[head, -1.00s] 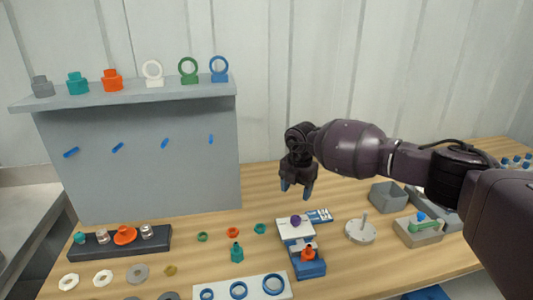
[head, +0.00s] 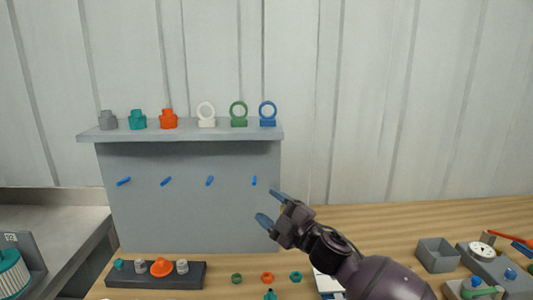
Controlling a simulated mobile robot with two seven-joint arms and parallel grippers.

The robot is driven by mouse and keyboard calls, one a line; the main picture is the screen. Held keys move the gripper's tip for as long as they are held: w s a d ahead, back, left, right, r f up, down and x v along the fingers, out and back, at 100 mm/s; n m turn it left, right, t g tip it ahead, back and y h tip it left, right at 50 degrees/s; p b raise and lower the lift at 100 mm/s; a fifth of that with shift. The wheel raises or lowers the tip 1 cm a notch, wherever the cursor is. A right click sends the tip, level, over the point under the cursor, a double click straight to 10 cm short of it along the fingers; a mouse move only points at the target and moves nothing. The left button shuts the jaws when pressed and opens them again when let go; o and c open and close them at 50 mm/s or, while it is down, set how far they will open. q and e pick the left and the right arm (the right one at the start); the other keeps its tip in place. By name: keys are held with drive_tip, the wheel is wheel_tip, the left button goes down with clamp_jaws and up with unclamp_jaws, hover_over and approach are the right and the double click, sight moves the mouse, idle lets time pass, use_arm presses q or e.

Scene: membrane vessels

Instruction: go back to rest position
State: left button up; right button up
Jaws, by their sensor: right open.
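My right gripper (head: 268,207) is open and empty, with its two blue-grey fingertips spread apart. It points up and to the left, in front of the lower right edge of the grey panel (head: 190,215). Its purple-brown arm comes in from the bottom right and hides part of the table. My left gripper is not in view.
A shelf (head: 180,133) on the panel carries coloured fittings and ring stands. Blue pegs (head: 167,181) stick out of the panel. A dark rack (head: 155,282) holds small parts. A grey bin (head: 437,255) stands right on the wooden table (head: 380,215), whose back is clear.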

drive_tip(key=s+d+f+m+h, duration=0.3)
drive_tip(key=d+f+m+h, duration=0.1)
drive_tip(key=d+f+m, duration=0.1)
drive_tip(key=s+d+f+m+t+h, duration=0.1)
drive_tip(key=s+d+f+m+h, duration=0.2)
drive_tip(key=s+d+f+m, duration=0.1)
drive_tip(key=s+d+f+m+t+h, duration=0.1)
drive_tip(key=s+d+f+m+h, duration=0.3)
drive_tip(key=d+f+m, duration=0.3)
drive_tip(key=shift+d+f+h, duration=0.15)
drive_tip(key=shift+d+f, duration=0.1)
drive_tip(key=shift+f, duration=0.45)
drive_tip(key=shift+d+f+h, duration=0.15)
drive_tip(key=shift+d+f, duration=0.05)
drive_tip(key=shift+f, duration=0.45)
drive_tip(key=s+d+f+m+g+h, duration=0.2)
drive_tip(key=s+d+f, duration=0.3)
drive_tip(key=s+f, duration=0.3)
drive_tip(key=s+d+f+m+g+h, duration=0.2)
drive_tip(key=s+f, duration=0.5)
drive_tip(key=s, duration=0.6)
drive_tip(key=d+m, duration=0.1)
drive_tip(key=d, duration=0.1)
drive_tip(key=shift+s+d+f, duration=0.2)
drive_tip(key=shift+d+f, duration=0.15)
